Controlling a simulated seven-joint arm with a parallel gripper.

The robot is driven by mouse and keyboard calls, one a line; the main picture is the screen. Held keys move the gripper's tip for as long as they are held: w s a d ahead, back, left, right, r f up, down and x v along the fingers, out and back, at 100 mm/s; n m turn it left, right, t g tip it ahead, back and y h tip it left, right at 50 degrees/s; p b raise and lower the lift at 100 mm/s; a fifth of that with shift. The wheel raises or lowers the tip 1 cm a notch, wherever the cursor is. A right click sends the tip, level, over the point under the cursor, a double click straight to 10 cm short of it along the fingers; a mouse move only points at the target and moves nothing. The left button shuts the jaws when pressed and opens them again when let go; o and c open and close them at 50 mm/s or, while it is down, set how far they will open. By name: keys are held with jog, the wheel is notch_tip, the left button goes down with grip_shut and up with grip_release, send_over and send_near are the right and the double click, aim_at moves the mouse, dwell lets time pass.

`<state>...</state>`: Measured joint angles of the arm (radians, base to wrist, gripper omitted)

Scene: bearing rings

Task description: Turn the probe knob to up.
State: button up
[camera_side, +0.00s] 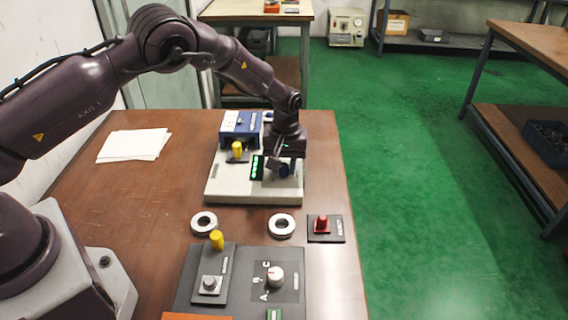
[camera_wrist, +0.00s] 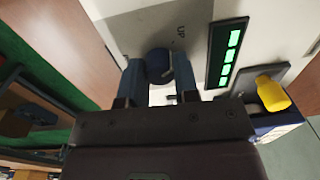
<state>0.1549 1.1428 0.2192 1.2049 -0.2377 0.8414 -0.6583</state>
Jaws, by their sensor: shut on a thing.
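The probe knob (camera_wrist: 158,64) is a dark blue round knob on the light-coloured tester (camera_side: 232,190). In the wrist view it sits between the two fingers of my gripper (camera_wrist: 160,80), which is shut on it. The label "UP" shows on the panel just above the knob. Which way the knob points I cannot tell. In the side view my gripper (camera_side: 285,168) is over the right part of the tester and hides most of the knob. A display with several lit green bars (camera_wrist: 230,52) is beside the knob.
Two bearing rings (camera_side: 204,222) (camera_side: 281,225), a red knob (camera_side: 321,223) and a dark panel with a white dial (camera_side: 275,275) lie in front. White papers (camera_side: 133,145) lie at left.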

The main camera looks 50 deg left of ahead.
aim_at(286, 165)
jog(key=shift+n, duration=1.1)
jog(key=o, duration=0.9)
jog(key=shift+r, duration=0.1)
jog(key=r, duration=1.3)
jog(key=shift+w+d, duration=0.1)
jog(key=shift+w, duration=0.1)
